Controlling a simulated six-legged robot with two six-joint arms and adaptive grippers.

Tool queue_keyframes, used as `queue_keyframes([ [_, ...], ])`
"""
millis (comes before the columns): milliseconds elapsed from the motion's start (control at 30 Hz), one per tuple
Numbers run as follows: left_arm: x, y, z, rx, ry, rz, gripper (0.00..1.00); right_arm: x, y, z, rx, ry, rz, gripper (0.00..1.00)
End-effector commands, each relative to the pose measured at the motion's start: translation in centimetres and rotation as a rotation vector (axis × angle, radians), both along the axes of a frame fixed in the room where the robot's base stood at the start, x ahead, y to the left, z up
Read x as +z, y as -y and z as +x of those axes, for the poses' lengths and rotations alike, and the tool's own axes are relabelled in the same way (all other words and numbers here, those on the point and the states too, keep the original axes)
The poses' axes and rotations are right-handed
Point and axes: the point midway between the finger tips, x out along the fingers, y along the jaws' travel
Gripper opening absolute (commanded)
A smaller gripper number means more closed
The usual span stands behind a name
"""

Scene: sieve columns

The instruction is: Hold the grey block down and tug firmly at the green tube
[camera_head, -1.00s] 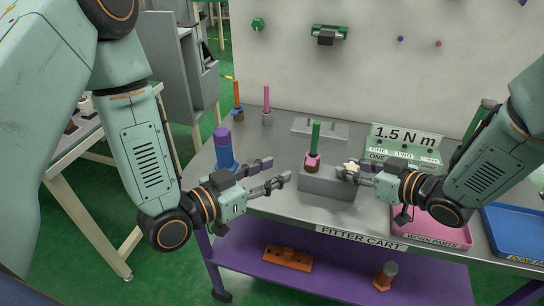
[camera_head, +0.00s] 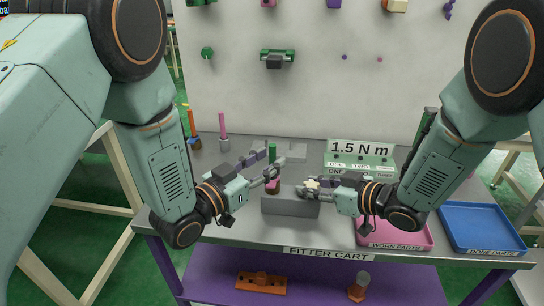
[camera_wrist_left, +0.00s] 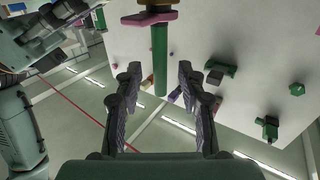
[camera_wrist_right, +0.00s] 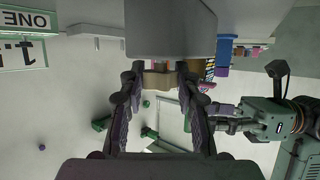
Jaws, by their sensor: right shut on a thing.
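The grey block (camera_head: 290,207) sits on the cart top. My right gripper (camera_head: 308,189) is at the block's right end, shut on a small cream piece (camera_wrist_right: 160,80). In the right wrist view the grey block (camera_wrist_right: 170,30) lies just past its fingertips.
A 1.5 N m sign (camera_head: 360,148) stands behind the right gripper. A pink tray (camera_head: 400,237) and a blue tray (camera_head: 480,228) lie at the right. A pink rod (camera_head: 222,125) stands back left. Orange parts (camera_head: 261,283) lie on the purple shelf below.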

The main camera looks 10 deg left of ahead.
Motion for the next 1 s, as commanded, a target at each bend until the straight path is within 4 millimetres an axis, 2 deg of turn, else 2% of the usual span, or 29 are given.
queue_keyframes([
  [200, 0.0, 1.1, 1.6, -0.001, 0.0, 0.0, 0.4, 0.0, 0.0, 0.0, 0.0, 0.001, 0.001, 0.0],
  [567, 0.0, 1.3, 1.9, 0.001, -0.001, 0.0, 0.39, 0.0, 0.0, 0.0, 0.0, 0.001, 0.0, 0.0],
  [1000, 0.0, 1.2, 1.9, 0.001, -0.001, -0.001, 0.02, 0.0, 0.0, 0.0, 0.0, 0.001, 0.0, 0.0],
])
